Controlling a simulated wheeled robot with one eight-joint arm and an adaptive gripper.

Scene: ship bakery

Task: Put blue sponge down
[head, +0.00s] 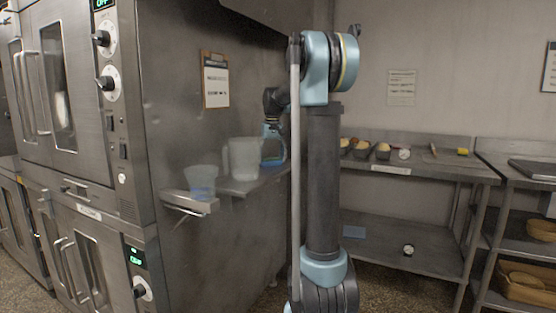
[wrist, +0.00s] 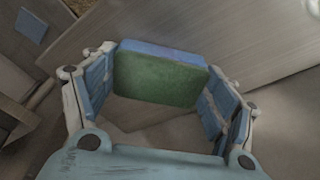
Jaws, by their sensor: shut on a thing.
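In the wrist view the sponge (wrist: 158,78) has a green face toward the camera and a blue layer along its upper edge. My gripper (wrist: 165,82) is shut on it, with one finger at each end. In the head view my gripper (head: 272,150) is beside the oven's side wall, just behind a clear pitcher. I cannot make out the sponge there. I cannot tell whether the sponge touches anything below it.
A narrow steel shelf (head: 238,187) by the oven (head: 75,120) bears the pitcher (head: 243,160) and a bluish cup (head: 202,180). A steel table (head: 425,167) at the back holds several loaf tins and a round dial.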

